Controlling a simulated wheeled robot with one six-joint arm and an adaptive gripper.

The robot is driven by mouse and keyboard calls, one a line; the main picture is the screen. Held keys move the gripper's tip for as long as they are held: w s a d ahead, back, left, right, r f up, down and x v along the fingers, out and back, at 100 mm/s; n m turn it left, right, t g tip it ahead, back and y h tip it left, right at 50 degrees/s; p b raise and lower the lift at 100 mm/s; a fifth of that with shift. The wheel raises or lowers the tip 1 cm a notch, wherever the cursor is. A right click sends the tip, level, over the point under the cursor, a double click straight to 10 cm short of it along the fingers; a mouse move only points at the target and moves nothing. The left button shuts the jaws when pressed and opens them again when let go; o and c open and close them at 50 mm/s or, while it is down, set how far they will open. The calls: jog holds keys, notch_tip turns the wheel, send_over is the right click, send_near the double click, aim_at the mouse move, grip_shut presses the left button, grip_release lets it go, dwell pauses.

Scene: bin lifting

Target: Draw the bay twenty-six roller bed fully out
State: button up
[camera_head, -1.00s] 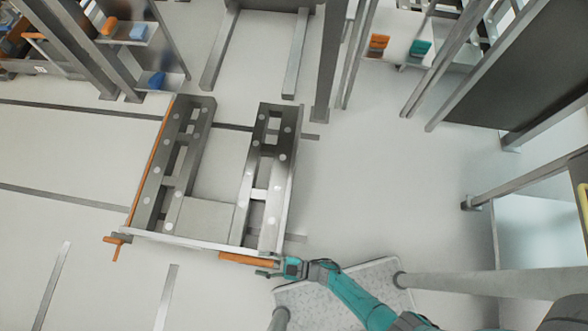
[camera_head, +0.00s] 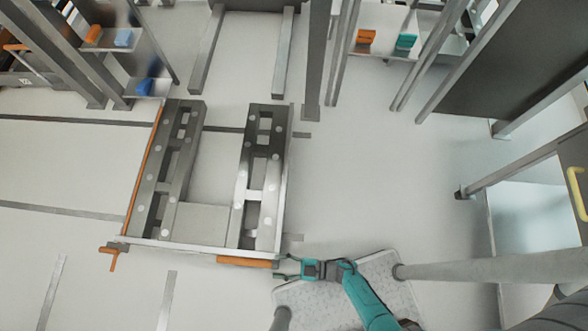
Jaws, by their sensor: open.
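The roller bed (camera_head: 137,241) is a grey metal frame with two dark rails set with pale rollers. It stands out into the open floor, in front of the upright rack posts. An orange bar handle (camera_head: 244,262) is on the right part of its front edge. An orange lever (camera_head: 110,256) is at its front left corner. My teal and grey gripper (camera_head: 279,268) is open, just right of the handle's right end. No bay number is readable on the bed.
A rack post (camera_head: 318,70) stands behind the bed's right side, with two floor rails (camera_head: 283,60) to its left. Shelves with orange and blue bins (camera_head: 123,38) are at the back left. A yellow handle (camera_head: 577,193) is at the right edge.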

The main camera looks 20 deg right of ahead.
jog(key=shift+v, duration=2.65)
jog(key=shift+s, duration=0.1)
jog(key=s+d+r+m+t+h, duration=0.1)
jog(key=d+r+m+h, duration=0.4)
jog(key=r, duration=0.9)
jog(key=s+d+r+m+t+h, duration=0.1)
jog(key=d+r+m+t+h, duration=0.3)
jog(key=r, duration=0.9)
jog(key=s+d+r+m+t+h, duration=0.1)
jog(key=d+r+m+t+h, duration=0.2)
jog(key=r, duration=1.1)
jog(key=d+m+h, duration=0.3)
jog(key=h, duration=0.1)
jog(key=shift+d+r+m+h, duration=0.3)
jog(key=shift+d+m, duration=0.05)
jog(key=shift+m, duration=0.05)
